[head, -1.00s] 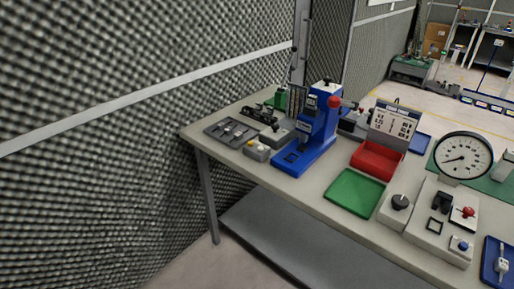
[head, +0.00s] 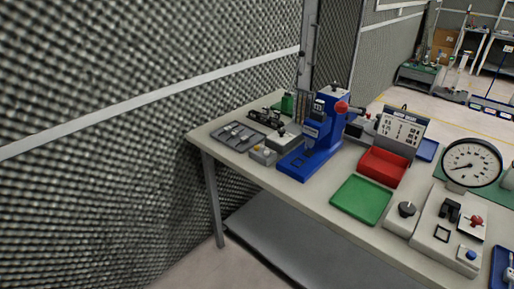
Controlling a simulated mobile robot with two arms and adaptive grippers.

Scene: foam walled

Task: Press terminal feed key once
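A small grey box with a yellow button (head: 266,152) stands on the table in front of the blue press (head: 326,128). I cannot tell whether this button is the terminal feed key. A larger grey control box (head: 428,241) at the right carries a blue button (head: 471,255), a red-topped part (head: 476,221) and a black part. Beside it is a grey box with a black knob (head: 406,209). No key label is readable. Neither of my grippers is in view.
The workbench (head: 320,202) also holds a grey tray (head: 238,136), a green tray (head: 362,200), a red bin (head: 384,168), a chart stand (head: 402,130) and a round gauge (head: 472,162). A foam wall (head: 100,190) stands close at left. Open floor lies beyond the bench.

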